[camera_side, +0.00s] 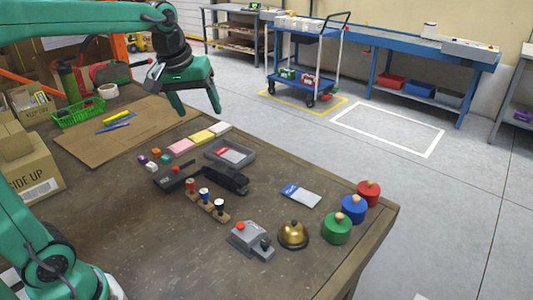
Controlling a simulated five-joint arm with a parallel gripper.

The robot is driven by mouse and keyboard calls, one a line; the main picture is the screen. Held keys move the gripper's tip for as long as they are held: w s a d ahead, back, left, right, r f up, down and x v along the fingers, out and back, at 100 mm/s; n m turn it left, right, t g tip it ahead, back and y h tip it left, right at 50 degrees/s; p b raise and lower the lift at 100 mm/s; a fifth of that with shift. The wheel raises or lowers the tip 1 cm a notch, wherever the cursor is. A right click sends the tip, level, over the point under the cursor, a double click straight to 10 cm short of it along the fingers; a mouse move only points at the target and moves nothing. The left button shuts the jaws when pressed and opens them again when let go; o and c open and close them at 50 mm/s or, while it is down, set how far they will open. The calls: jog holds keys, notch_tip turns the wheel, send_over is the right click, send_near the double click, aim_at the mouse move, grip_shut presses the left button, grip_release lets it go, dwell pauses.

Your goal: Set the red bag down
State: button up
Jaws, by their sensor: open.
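My gripper (199,110) is at the upper middle, pointing down, with its two green fingers apart and nothing visible between them. It hangs above the far part of the brown table, near a brown board and a row of pink, yellow and white pads. I cannot make out a clear red bag in this view. A red round block with a wooden knob (368,192) stands at the table's right corner, well away from my gripper.
Blue (354,210) and green (337,229) knobbed blocks stand beside the red one. A brass bell (293,235), a grey box with a red button (250,241) and a black stapler-like tool (222,180) are on the table. A green basket (77,112) is at the left.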

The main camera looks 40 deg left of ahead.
jog(key=s+d+f+m+t, duration=0.1)
jog(key=s+d+f+m, duration=0.1)
jog(key=s, duration=0.6)
jog(key=s+d+f+m+t, duration=0.1)
jog(key=s+d+f+m, duration=0.1)
jog(key=s+f+m, duration=0.2)
jog(key=s, duration=0.3)
jog(key=shift+s+d+f+m, duration=0.15)
jog(key=shift+s+m, duration=0.15)
jog(key=shift+s, duration=0.05)
